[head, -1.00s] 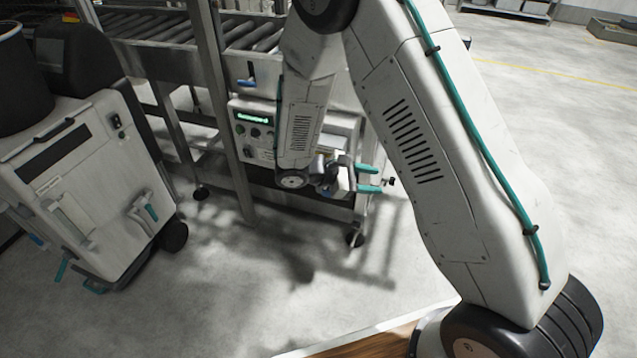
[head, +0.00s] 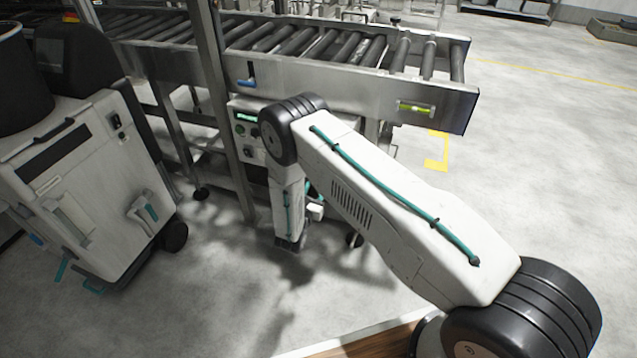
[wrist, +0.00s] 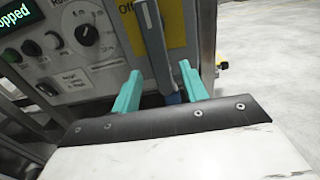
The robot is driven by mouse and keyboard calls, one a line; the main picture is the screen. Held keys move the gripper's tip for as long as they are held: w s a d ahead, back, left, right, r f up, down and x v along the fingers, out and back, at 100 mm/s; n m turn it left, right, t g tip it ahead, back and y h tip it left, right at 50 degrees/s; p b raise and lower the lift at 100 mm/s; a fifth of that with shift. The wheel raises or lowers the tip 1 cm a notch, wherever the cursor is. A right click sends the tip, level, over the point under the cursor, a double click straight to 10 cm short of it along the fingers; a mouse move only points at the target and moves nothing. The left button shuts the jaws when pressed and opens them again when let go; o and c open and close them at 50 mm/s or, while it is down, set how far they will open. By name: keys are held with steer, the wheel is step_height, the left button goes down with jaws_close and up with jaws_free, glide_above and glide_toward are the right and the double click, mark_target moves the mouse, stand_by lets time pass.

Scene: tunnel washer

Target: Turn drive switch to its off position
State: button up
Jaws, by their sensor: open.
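The drive switch (wrist: 154,45) appears in the wrist view as a long grey lever on the yellow plate (wrist: 127,28), which carries the word "Off". Its lower end looks blue and reaches down between the fingers of my gripper (wrist: 161,74). My gripper is open, with one teal finger on each side of the lever. I cannot tell whether a finger touches it. The lever's lowest part is hidden behind the gripper body. In the head view my arm covers the switch and most of the gripper.
The control panel (wrist: 55,55) has a green display ending in "opped", a black knob (wrist: 82,35) and several smaller controls. The display also shows in the head view (head: 246,117). A roller conveyor (head: 350,75) runs above it.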

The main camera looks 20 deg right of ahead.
steer(key=shift+x, duration=2.2)
jaws_close()
